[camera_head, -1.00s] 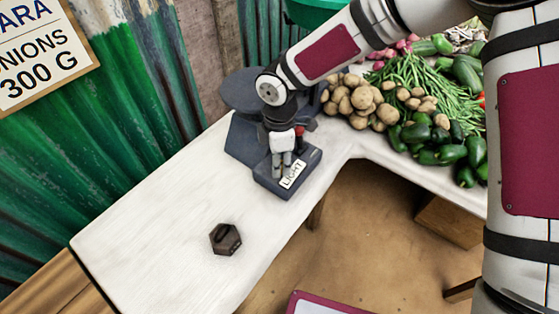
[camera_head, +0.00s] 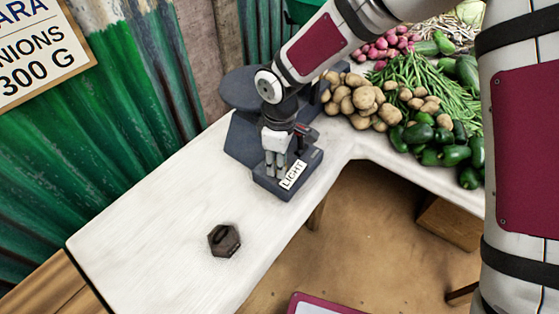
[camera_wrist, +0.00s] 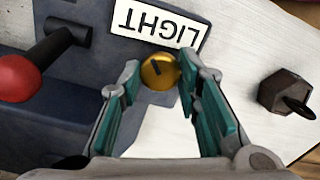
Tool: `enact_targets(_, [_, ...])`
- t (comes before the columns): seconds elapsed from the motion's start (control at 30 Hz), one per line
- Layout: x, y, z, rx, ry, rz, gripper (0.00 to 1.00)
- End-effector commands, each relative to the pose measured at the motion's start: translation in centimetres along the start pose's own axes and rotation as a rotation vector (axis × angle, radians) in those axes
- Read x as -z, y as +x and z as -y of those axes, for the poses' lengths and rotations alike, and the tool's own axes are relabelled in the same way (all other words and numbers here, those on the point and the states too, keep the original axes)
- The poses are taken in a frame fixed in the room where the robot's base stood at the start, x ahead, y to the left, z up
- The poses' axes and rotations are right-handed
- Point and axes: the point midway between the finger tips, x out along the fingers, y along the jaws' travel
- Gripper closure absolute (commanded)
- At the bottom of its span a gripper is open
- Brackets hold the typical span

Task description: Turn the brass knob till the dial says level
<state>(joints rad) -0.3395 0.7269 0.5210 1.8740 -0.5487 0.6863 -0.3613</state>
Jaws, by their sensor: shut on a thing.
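The brass knob (camera_wrist: 160,71) is round, with a dark mark on its face, and sits at the edge of the dark blue-grey balance (camera_wrist: 60,135). My gripper (camera_wrist: 160,75) is shut on the knob, one finger on each side of it. In the head view my gripper (camera_head: 276,174) points down at the front of the balance (camera_head: 240,140) and hides the knob. A white plate (camera_head: 292,175) beside it reads LIGHT; it also shows upside down in the wrist view (camera_wrist: 158,22).
A dark hexagonal weight (camera_head: 224,240) lies apart on the white table (camera_head: 165,215). A red-ended lever (camera_wrist: 18,78) stands on the balance near my gripper. Potatoes (camera_head: 360,98) and green peppers (camera_head: 440,145) lie behind and to the right. The table's front left is mostly clear.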

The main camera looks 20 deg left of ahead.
Motion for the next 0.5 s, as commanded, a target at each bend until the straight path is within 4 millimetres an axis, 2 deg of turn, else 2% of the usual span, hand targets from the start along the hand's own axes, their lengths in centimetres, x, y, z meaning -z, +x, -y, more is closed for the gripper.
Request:
enact_targets(0.33, [-0.05, 0.08, 0.07, 0.002, 0.001, 0.002, 0.97])
enact_targets(0.37, [-0.05, 0.08, 0.07, 0.002, 0.001, 0.002, 0.63])
enact_targets(0.4, [-0.04, 0.07, 0.07, 0.002, 0.001, 0.002, 0.54])
enact_targets(0.43, [-0.04, 0.07, 0.07, 0.002, 0.001, 0.002, 0.49])
enact_targets(0.5, [-0.03, 0.06, 0.06, 0.001, 0.001, 0.001, 0.49])
